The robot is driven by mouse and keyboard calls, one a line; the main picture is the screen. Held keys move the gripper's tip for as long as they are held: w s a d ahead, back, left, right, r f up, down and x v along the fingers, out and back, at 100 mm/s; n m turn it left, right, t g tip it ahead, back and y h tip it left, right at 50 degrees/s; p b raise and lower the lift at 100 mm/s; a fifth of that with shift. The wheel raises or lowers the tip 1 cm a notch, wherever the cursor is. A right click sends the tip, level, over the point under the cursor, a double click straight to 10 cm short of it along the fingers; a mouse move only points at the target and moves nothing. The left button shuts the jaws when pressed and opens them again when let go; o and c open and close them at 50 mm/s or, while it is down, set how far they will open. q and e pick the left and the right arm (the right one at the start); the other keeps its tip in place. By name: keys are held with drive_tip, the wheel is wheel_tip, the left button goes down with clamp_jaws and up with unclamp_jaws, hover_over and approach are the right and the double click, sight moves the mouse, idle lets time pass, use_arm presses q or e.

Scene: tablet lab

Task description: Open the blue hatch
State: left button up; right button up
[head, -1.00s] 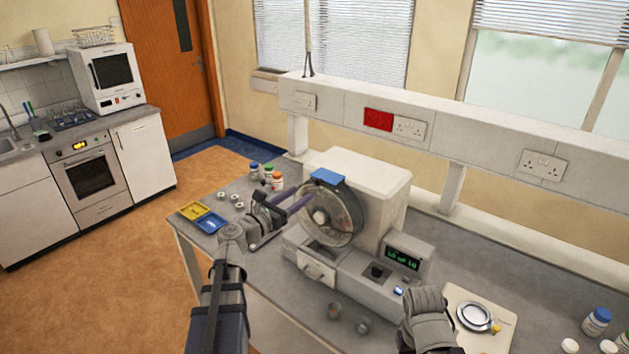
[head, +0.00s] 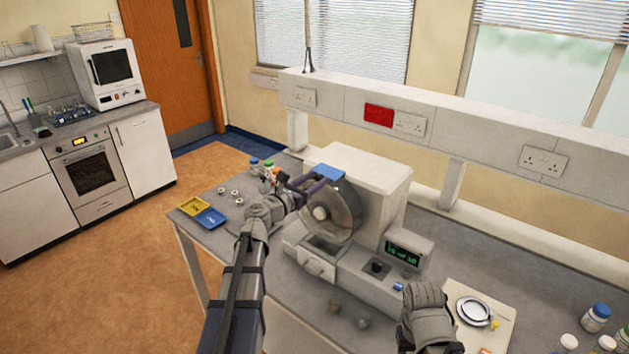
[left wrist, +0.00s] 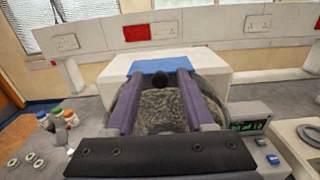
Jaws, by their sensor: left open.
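The blue hatch (head: 326,171) is a small flat panel on top of the machine's round drum (head: 342,213). It lies flat against the machine and looks shut. In the left wrist view the blue hatch (left wrist: 158,66) shows just beyond and between my fingertips. My left gripper (head: 316,188) is open and empty, its purple fingers spread over the front of the drum, close to the hatch. I cannot tell whether they touch it. My right gripper (head: 425,312) is low at the front of the bench, and its jaws are not clear.
The white machine (head: 370,178) has a small display (head: 403,254) at its right. Yellow (head: 193,206) and blue (head: 211,218) trays lie at the bench's left end, near several bottles. A board with a dish (head: 474,311) is at the right. A ledge with sockets runs behind.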

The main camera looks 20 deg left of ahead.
use_arm(q)
clamp_jaws()
idle(0.3)
idle(1.1)
